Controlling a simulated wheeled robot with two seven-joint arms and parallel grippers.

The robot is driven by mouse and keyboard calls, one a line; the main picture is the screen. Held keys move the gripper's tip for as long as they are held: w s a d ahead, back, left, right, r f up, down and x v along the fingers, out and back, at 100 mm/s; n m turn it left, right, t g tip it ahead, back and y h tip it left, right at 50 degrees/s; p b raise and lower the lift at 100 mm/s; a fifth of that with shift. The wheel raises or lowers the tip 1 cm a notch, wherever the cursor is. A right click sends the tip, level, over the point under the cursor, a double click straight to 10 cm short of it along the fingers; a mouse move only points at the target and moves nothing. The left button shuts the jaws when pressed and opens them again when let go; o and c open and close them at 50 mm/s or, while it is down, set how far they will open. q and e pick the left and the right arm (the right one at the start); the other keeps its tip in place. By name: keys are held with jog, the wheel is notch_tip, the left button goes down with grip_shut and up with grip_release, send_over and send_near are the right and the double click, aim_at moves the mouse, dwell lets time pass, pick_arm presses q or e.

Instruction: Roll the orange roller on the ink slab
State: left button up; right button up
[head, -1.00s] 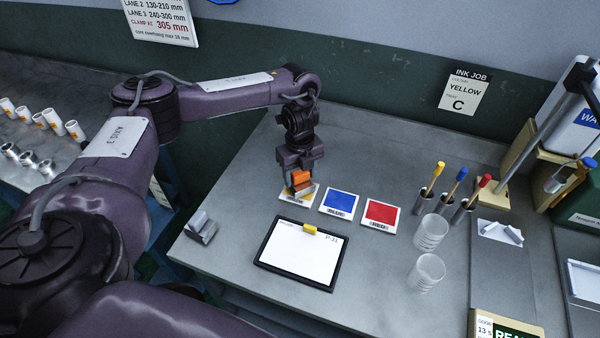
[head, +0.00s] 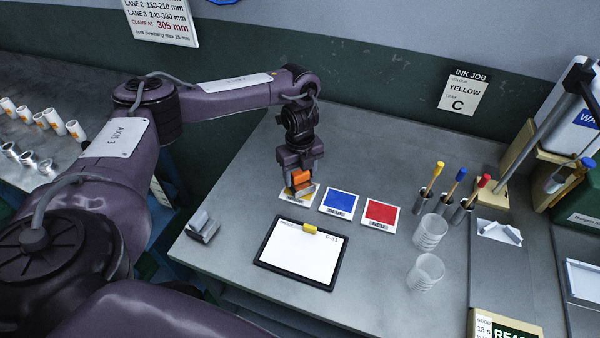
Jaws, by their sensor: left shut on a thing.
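My left gripper (head: 301,174) is shut on the orange roller (head: 302,178) and points down over the leftmost ink slab (head: 308,200). The roller is at or just above that slab; I cannot tell whether it touches. The slab is white-edged with a yellow patch, mostly hidden behind the roller and gripper. A blue slab (head: 340,202) and a red slab (head: 381,213) lie to its right. My right gripper is not in view.
A clipboard (head: 264,261) with white paper lies in front of the slabs. A grey stand (head: 202,227) is at the left table edge. Clear cups (head: 426,272) and holders with yellow, blue and red tools (head: 441,202) stand right. A wall sign (head: 466,92) reads INK JOB, YELLOW, C.

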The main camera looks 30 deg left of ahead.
aim_at(300, 172)
pick_arm(q)
jog(key=shift+r+p, duration=0.75)
jog(key=shift+p, duration=0.05)
notch_tip(300, 172, up, 6)
jog(key=p, duration=0.5)
jog(key=shift+f, duration=0.2)
jog(key=shift+f, duration=0.1)
jog(key=shift+w+d+r+n+b, duration=0.25)
jog(key=shift+d+n+b, duration=0.15)
jog(key=shift+d, duration=0.15)
jog(key=s+d+r+n+b, duration=0.3)
jog(key=d+n, duration=0.3)
jog(key=n, duration=0.5)
jog(key=s+d+r+n+b, duration=0.3)
jog(key=d+n, duration=0.4)
jog(key=n, duration=0.4)
jog(key=shift+s+r+n, duration=0.4)
jog(key=shift+s+r, duration=0.05)
jog(key=shift+r, duration=0.3)
